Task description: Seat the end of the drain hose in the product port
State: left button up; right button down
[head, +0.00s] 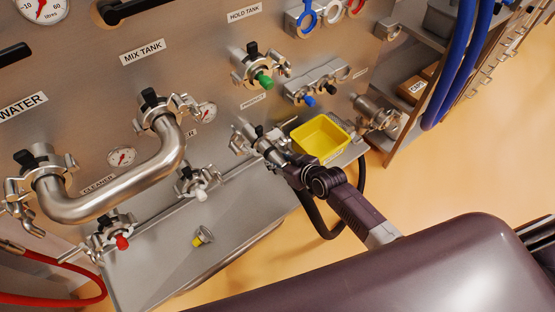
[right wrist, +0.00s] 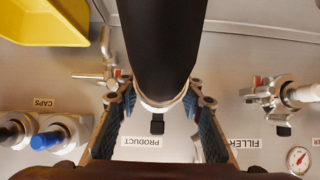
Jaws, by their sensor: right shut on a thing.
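The drain hose is black with a metal end; in the right wrist view the hose (right wrist: 162,45) comes down from the top to its metal end (right wrist: 163,106) between my fingers. My right gripper (right wrist: 162,125) is shut around this end. In the head view my right gripper (head: 283,163) is at the product port (head: 245,138), on the panel left of the yellow bin. The PRODUCT label (right wrist: 141,141) shows upside down below the hose end. The hose and fingers hide the port mouth, so I cannot tell whether the end is inside. My left gripper is out of view.
A yellow bin (head: 322,137) stands right of my right gripper. The mix tank pipe (head: 115,192) and clamped ports are to the left. A small yellow-ended part (head: 203,236) lies on the steel shelf (head: 160,262). Blue hoses (head: 455,65) hang at the right.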

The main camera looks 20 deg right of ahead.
jog(key=shift+w, duration=0.2)
dwell(0.6)
jog(key=c, duration=1.7)
grip_release()
jog(key=o, duration=0.5)
jog(key=shift+s+f, duration=0.1)
jog(key=shift+f, duration=0.05)
jog(key=shift+c, duration=0.2)
jog(key=shift+s+f+b, duration=0.3)
jog(key=shift+f, duration=0.2)
jog(key=shift+v, duration=0.8)
jog(key=v, duration=1)
jog(key=shift+r, duration=0.5)
